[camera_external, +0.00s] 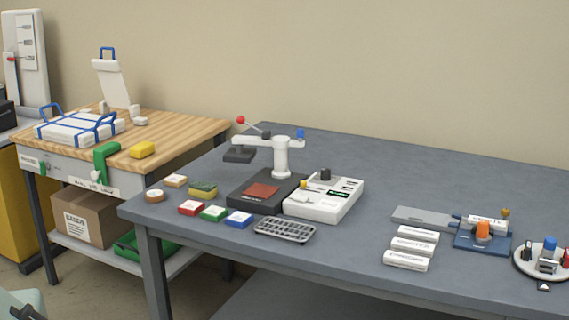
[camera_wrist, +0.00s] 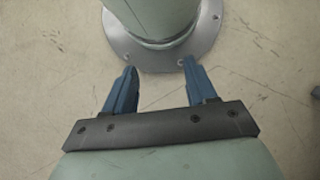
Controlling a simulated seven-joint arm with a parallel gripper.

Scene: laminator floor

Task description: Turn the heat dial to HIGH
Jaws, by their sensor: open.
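The likely heat dial is a small black knob (camera_external: 325,174) on top of the white control box (camera_external: 322,205) on the grey table. Its setting and any HIGH mark are too small to read. A yellow-tipped part (camera_external: 303,184) stands at the box's left side. My gripper (camera_wrist: 160,66) shows in the wrist view with two blue fingers spread apart and nothing between them. It points at bare floor and a round metal base plate, away from the box. The gripper is not seen in the external view.
A white-posted press (camera_external: 281,158) with a red-tipped lever stands left of the box. Coloured blocks (camera_external: 213,213) and a grey tray (camera_external: 285,230) lie in front. White rolls (camera_external: 410,246) and a blue fixture (camera_external: 482,243) sit to the right. Table is clear between tray and rolls.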

